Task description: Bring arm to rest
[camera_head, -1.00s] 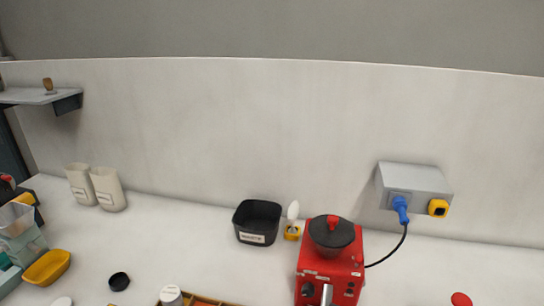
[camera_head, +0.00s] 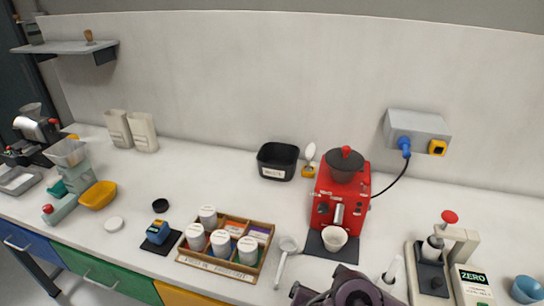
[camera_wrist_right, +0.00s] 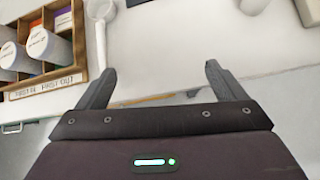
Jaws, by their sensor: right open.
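My right gripper (camera_wrist_right: 158,85) shows in the right wrist view with its two fingers spread apart and nothing between them. It points toward the counter's front edge. In the head view, part of my right arm (camera_head: 352,288) shows at the bottom, in front of the red coffee machine (camera_head: 342,190); the fingertips cannot be made out there. My left gripper is not in either view.
A wooden tray (camera_head: 215,265) with several white-lidded jars stands left of my arm, beside a white scoop (camera_head: 286,258). A white cup (camera_head: 334,238) stands before the machine. A lever device (camera_head: 432,262) and ZERO box (camera_head: 472,285) stand right.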

